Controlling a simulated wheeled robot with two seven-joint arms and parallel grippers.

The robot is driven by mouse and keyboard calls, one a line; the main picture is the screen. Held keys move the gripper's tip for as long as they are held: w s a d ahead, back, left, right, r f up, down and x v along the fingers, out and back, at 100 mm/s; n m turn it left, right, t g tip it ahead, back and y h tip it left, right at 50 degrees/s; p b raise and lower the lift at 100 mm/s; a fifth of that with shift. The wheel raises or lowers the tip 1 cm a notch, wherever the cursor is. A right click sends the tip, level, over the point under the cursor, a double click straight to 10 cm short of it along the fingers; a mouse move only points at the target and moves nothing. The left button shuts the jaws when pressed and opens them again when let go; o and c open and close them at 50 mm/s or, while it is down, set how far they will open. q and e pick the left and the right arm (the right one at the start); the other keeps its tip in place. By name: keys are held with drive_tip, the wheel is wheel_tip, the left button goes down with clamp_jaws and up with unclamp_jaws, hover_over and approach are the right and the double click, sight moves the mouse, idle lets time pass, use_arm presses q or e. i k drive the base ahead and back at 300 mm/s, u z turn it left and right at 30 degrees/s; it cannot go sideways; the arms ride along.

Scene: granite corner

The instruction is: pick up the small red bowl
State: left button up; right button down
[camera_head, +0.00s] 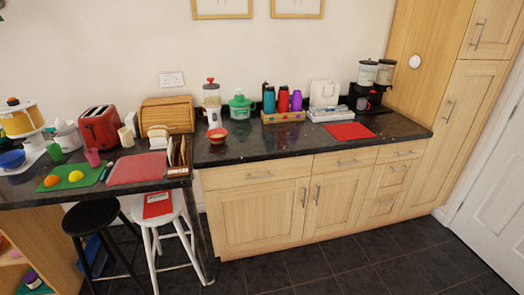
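A small red bowl (217,134) sits on the dark granite counter (260,143), near the inner corner. It stands in front of a clear jar-like dispenser with a red top (211,97). The bowl looks upright, and its inside is too small to make out. Neither of my grippers shows in the head view.
A wooden bread box (168,115) and a rack of upright boards (178,156) stand left of the bowl. A green-lidded jar (240,106) and a crate of bottles (283,116) stand behind and right. The counter front right of the bowl is clear. Two stools (160,207) (91,214) stand below.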

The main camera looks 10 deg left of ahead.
sight(217, 136)
drive_tip(key=u, duration=0.25)
drive_tip(key=k, duration=0.2)
drive_tip(key=z, duration=1.1)
drive_tip(key=i, duration=2.35)
drive_tip(key=u, duration=1.5)
drive_tip(key=i, duration=0.75)
drive_tip(key=u, duration=0.75)
